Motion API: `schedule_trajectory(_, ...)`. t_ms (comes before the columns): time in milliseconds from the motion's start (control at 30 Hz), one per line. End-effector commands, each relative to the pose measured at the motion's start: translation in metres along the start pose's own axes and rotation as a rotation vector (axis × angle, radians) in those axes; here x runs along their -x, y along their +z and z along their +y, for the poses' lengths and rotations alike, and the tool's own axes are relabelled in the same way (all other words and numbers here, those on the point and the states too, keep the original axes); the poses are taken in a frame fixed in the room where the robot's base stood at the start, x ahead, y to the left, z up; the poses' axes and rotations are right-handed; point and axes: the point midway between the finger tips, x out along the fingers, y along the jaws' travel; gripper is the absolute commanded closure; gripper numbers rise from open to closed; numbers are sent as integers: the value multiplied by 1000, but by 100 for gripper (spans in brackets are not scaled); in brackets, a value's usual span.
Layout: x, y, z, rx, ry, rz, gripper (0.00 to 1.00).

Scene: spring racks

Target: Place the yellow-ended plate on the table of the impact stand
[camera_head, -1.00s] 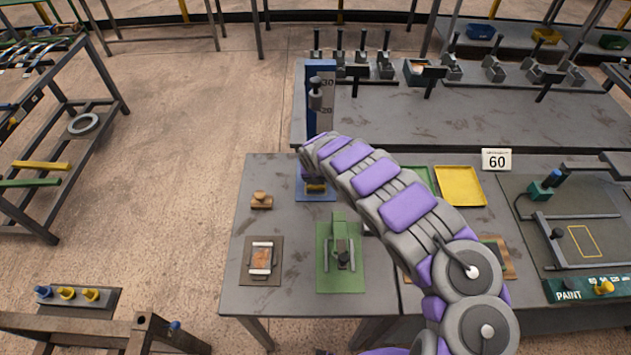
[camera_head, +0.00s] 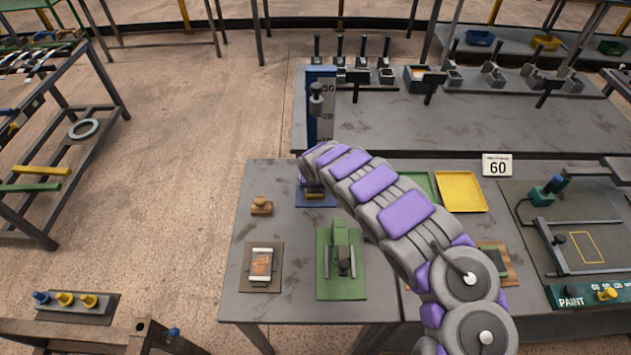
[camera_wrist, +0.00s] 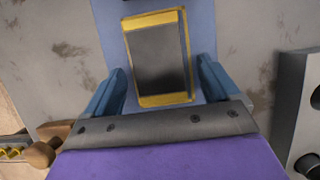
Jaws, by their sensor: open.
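The yellow-ended plate (camera_wrist: 160,62) has a dark grey middle and yellow ends. In the wrist view it appears to lie flat, slightly turned, on the blue base (camera_wrist: 112,45) of the impact stand. My gripper (camera_wrist: 162,70) is open, with one blue finger on each side of the plate and visible gaps between. In the head view the stand's blue column (camera_head: 322,100) with its number scale rises behind my arm. A bit of yellow (camera_head: 314,195) shows on the blue base below my arm's end; my gripper is hidden there by the arm.
A wooden knob block (camera_head: 261,206) stands left of the stand. A green press (camera_head: 341,262) and a plate fixture (camera_head: 262,266) are nearer. Green and yellow trays (camera_head: 461,191) lie to the right.

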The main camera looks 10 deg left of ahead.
Motion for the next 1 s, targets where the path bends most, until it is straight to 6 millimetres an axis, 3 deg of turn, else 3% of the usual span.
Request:
schedule_trajectory(600, 94, 1, 0, 3, -4, 2, 11)
schedule_trajectory(1000, 116, 1, 1, 1, 0, 1, 11)
